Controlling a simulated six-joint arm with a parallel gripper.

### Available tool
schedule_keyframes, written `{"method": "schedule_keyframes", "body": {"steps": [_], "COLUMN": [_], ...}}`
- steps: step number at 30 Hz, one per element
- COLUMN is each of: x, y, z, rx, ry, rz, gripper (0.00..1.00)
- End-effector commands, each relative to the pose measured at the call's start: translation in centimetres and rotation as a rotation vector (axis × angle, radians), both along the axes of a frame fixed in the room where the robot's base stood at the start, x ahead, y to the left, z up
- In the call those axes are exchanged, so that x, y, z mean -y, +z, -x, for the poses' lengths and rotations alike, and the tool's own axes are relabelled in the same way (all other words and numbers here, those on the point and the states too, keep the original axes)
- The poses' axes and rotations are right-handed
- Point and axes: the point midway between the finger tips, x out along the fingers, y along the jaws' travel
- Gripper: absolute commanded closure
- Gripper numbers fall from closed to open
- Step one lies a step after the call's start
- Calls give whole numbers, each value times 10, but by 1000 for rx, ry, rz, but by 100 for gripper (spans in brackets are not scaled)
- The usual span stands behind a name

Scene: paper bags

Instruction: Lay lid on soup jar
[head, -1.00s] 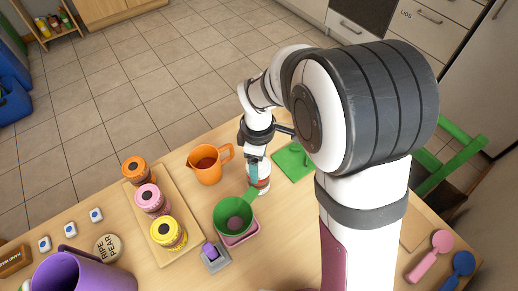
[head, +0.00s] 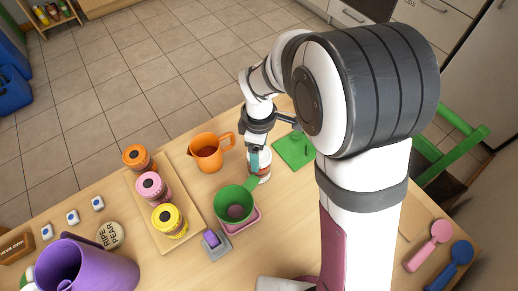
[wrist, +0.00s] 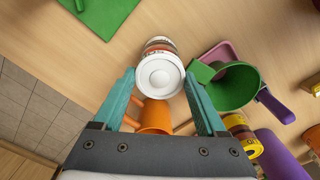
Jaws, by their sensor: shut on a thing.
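The soup jar (head: 264,173) stands upright on the wooden table, with a white body and a red-brown label. In the wrist view the jar's label (wrist: 160,45) shows just past the white round lid (wrist: 160,76), which has a raised ring in its middle. My gripper (wrist: 160,74) points down with its teal fingers on either side of the lid, shut on it. In the head view my gripper (head: 254,160) is at the top of the jar and partly hides it. The lid lines up over the jar; I cannot tell whether a gap is left between them.
An orange jug (head: 206,157) stands left of the jar. A green square (head: 296,148) lies to the right. A wooden tray (head: 187,192) with orange, pink and yellow jars is further left.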

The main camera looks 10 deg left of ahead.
Motion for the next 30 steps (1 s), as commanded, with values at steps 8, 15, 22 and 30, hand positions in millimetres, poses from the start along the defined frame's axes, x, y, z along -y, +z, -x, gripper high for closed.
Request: {"method": "schedule_keyframes", "body": {"steps": [8, 15, 22, 30], "x": [0, 0, 0, 0], "y": [-6, -11, -16, -17], "z": [0, 0, 0, 0], "rx": [-1, -1, -1, -1], "ry": [0, -1, 0, 0], "rz": [0, 0, 0, 0], "gripper": [77, 77, 77, 0]}}
